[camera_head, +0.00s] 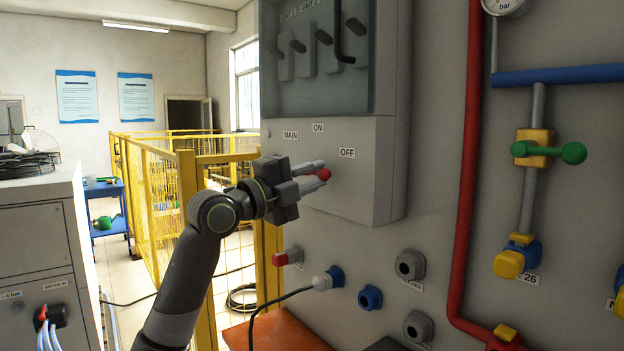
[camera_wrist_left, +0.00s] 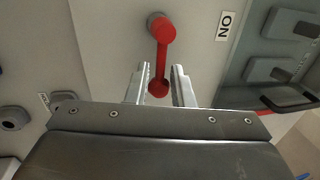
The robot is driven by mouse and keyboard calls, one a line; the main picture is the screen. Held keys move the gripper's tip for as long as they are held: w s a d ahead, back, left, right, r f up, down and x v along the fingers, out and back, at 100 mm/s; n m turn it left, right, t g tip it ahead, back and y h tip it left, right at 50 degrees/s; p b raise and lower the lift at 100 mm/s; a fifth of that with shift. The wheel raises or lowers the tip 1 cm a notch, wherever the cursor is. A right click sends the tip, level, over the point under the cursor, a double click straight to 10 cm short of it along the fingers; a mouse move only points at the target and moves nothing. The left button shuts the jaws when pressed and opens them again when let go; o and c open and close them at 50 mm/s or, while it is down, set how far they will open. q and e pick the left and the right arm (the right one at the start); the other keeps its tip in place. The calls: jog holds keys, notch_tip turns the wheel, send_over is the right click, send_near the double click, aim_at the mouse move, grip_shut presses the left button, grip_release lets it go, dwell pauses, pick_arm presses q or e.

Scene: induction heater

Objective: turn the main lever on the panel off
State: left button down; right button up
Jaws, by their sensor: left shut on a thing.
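The main lever is red and sits on the grey panel box (camera_head: 360,195), below the MAIN, ON and OFF labels. In the head view only its red end (camera_head: 324,174) shows at my left gripper's fingertips. In the left wrist view the red lever (camera_wrist_left: 162,55) runs from its round pivot to a knob between the two fingers. The ON label (camera_wrist_left: 224,25) is right of the pivot there. My left gripper (camera_head: 318,176) is shut on the lever's knob end; its fingers also show in the wrist view (camera_wrist_left: 159,88). My right gripper is not in view.
Above the labels is a clear-covered recess with several dark levers (camera_head: 325,37). Below are sockets, with a cable plug (camera_head: 322,282) in one. A red pipe (camera_head: 466,170) runs down the wall right of the box. A yellow fence (camera_head: 190,190) stands behind my arm.

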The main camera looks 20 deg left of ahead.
pick_arm(q)
jog(key=shift+d+f, duration=0.1)
jog(key=shift+f, duration=0.1)
jog(key=c, duration=1.3)
grip_release()
jog(key=shift+r, duration=0.1)
jog(key=b+v, duration=0.4)
jog(key=v, duration=1.3)
jog(key=shift+s, duration=0.15)
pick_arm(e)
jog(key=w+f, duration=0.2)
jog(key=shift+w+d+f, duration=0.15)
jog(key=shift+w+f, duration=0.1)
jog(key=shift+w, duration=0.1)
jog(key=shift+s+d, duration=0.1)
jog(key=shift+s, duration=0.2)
